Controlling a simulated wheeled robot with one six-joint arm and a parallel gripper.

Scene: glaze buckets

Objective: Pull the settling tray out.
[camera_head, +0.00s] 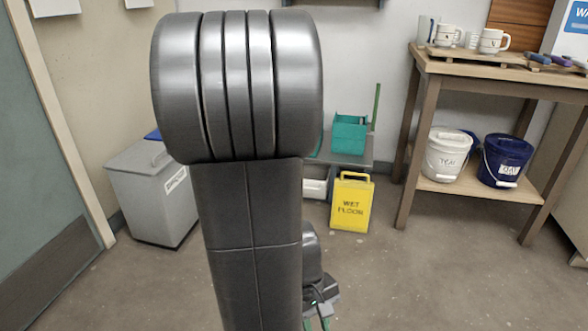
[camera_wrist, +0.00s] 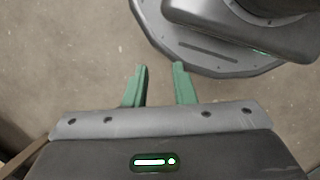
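A low grey unit (camera_head: 352,164) stands against the back wall, partly hidden behind my arm. A white front (camera_head: 315,188) shows on it just right of my arm; it may be the settling tray, but I cannot tell for sure. How far it is out cannot be seen. My gripper (camera_wrist: 161,69) points down over bare floor, with its two green fingers apart and nothing between them. In the head view its green fingertips show at the bottom edge, well in front of the grey unit.
A yellow wet-floor sign (camera_head: 352,203) stands before the grey unit, right of the white front. A teal bin (camera_head: 349,134) sits on the unit. A grey bin (camera_head: 152,195) stands left, a wooden table (camera_head: 480,72) right.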

